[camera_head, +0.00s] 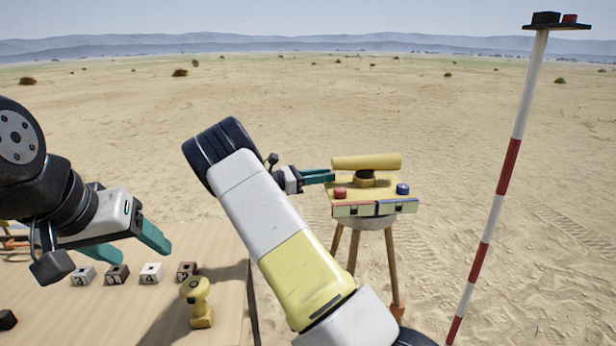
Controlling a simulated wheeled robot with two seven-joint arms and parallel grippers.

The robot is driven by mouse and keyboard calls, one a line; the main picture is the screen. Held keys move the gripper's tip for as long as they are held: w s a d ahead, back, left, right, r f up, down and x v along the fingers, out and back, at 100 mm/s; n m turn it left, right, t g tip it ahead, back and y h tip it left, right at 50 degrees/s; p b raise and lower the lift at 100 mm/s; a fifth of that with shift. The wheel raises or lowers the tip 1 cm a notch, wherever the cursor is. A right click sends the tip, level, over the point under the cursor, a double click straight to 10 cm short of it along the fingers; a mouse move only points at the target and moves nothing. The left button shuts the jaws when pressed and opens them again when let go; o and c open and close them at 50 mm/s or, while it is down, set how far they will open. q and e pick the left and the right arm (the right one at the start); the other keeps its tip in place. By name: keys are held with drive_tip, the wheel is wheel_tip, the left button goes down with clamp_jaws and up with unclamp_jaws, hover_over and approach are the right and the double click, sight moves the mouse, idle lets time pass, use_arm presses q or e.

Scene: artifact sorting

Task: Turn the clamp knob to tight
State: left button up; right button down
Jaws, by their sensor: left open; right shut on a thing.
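A yellow instrument (375,203) with a yellow tube (367,162) across its top stands on a wooden tripod (395,265). It has a red knob (340,193) at its front left and a blue knob (402,189) at its front right. My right gripper (332,177) reaches in from the left with teal fingers, shut at the left side of the instrument, just above the red knob in the picture. What lies between its fingertips is too small to make out. No clamp marking is readable. My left gripper (128,247) is open and empty above the table.
Numbered blocks (152,273) stand in a row on the wooden table (120,315), near a yellow knobbed piece (199,303). A black block (8,319) lies at the left. A red-and-white pole (508,165) with a small top plate stands right. Open sand surrounds them.

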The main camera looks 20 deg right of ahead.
drive_tip(key=c, duration=1.2)
unclamp_jaws()
drive_tip(key=shift+o, duration=0.2)
drive_tip(key=shift+a, duration=0.15)
drive_tip(key=a, duration=0.7)
drive_tip(key=shift+a, duration=0.3)
drive_tip(key=shift+s+a, duration=0.1)
